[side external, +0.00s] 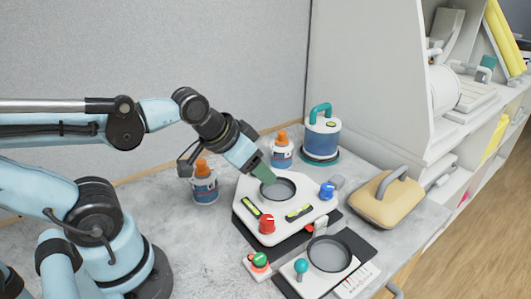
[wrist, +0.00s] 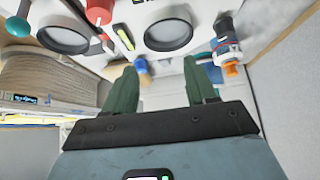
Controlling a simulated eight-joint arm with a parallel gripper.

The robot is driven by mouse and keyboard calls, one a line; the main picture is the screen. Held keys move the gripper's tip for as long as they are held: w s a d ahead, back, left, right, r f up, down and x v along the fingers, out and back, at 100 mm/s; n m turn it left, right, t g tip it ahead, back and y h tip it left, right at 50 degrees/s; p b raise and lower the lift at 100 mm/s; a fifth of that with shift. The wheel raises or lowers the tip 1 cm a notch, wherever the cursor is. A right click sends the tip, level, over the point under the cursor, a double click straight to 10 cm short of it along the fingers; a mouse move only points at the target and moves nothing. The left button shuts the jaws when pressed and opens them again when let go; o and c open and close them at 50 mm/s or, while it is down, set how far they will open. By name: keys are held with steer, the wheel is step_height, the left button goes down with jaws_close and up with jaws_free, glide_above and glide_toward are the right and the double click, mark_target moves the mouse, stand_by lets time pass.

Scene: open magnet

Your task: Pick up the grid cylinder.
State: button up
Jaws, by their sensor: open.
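My gripper (side external: 263,170) is above the rear part of a white device (side external: 291,227) with a round dark-rimmed well in the side external view. Its green fingers are spread with nothing between them in the wrist view (wrist: 163,78). I cannot pick out a cylinder with a grid pattern in either view. A blue cylindrical container (side external: 322,140) with a teal handle stands behind the device, to the right of my gripper. It is the largest upright cylinder in view.
Two orange-capped bottles (side external: 282,152) (side external: 204,187) stand near the wall. The device carries a red knob (side external: 267,224) and a blue knob (side external: 327,191). A second unit with a round well (side external: 330,254) sits in front. A tan handled case (side external: 385,199) is at right.

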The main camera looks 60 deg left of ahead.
steer(key=o, duration=0.8)
steer(key=shift+w, duration=0.1)
